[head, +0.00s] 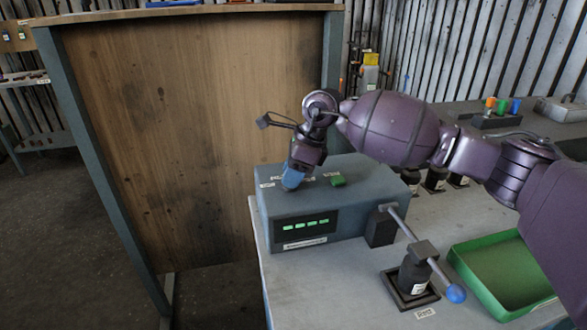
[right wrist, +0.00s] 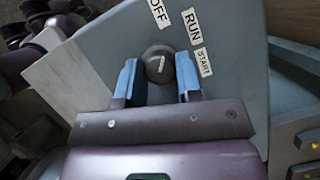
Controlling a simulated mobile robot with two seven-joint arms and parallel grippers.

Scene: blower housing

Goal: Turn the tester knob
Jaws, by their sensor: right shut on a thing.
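The RUN label (right wrist: 193,27) and START label (right wrist: 204,62) are to the right. My right gripper (head: 291,181) is at the left of the tester's top, its blue fingers shut on the knob, one on each side. It hides the knob in the head view. My left gripper is not in view.
A lever with a blue ball (head: 456,294) sticks out to the tester's right, near a black fixture (head: 411,284). A green tray (head: 470,268) lies at the right. A tall wooden panel (head: 190,130) stands behind and left. Dark bottles (head: 435,180) stand behind the tester.

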